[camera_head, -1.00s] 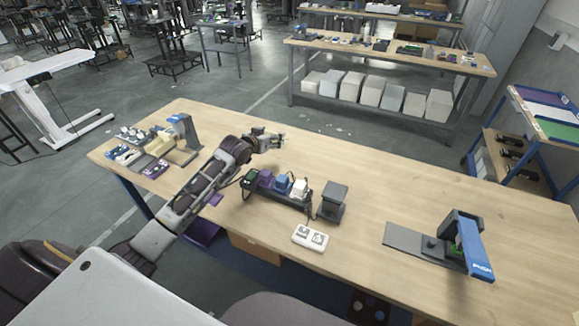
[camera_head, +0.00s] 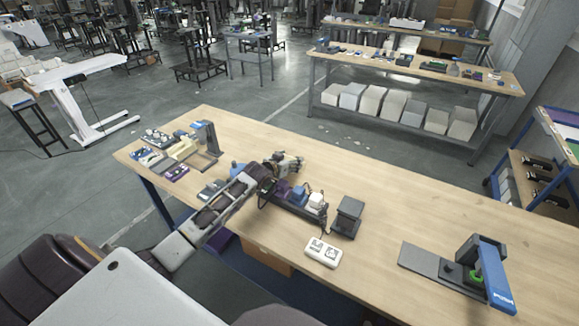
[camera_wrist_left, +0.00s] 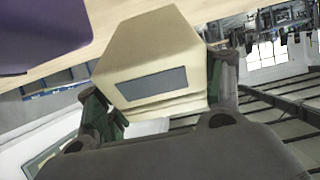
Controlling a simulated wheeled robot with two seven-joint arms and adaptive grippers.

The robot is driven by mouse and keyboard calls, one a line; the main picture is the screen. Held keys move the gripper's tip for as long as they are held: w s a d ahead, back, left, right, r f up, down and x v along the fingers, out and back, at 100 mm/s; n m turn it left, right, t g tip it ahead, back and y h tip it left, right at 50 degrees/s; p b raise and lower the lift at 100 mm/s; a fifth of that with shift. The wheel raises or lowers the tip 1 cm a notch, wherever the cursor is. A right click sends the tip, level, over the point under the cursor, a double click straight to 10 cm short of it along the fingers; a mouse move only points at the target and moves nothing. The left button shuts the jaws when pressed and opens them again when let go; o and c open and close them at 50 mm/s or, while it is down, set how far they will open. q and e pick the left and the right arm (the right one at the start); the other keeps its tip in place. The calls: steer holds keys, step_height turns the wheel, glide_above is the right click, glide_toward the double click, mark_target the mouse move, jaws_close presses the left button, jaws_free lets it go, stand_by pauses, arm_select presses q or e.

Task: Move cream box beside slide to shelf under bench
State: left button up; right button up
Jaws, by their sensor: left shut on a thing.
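My left gripper (camera_head: 293,163) is above the near bench (camera_head: 365,190), just behind the black fixture (camera_head: 300,207) that holds several coloured blocks. In the left wrist view it is shut on a cream box (camera_wrist_left: 150,55) with a grey rectangular panel, with one finger on each side. In the head view the held box is too small and covered to make out well. A grey angled stand (camera_head: 206,137), perhaps the slide, stands at the bench's left end. Part of a blue shelf (camera_head: 310,292) shows below the bench's front edge. My right gripper is not in view.
A brown carton (camera_head: 266,256) sits below the front edge. A white switch box (camera_head: 323,252), a dark block (camera_head: 348,215) and a blue-grey press (camera_head: 485,270) stand to the right. The back bench's lower shelf (camera_head: 480,153) holds several pale boxes. The bench's middle right is clear.

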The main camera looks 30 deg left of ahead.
arm_select(q)
steer(key=shift+f, duration=1.35)
steer(key=shift+f, duration=0.1)
steer(key=o, duration=1.4)
steer(key=shift+v, duration=6.05)
steer(key=shift+c, duration=0.3)
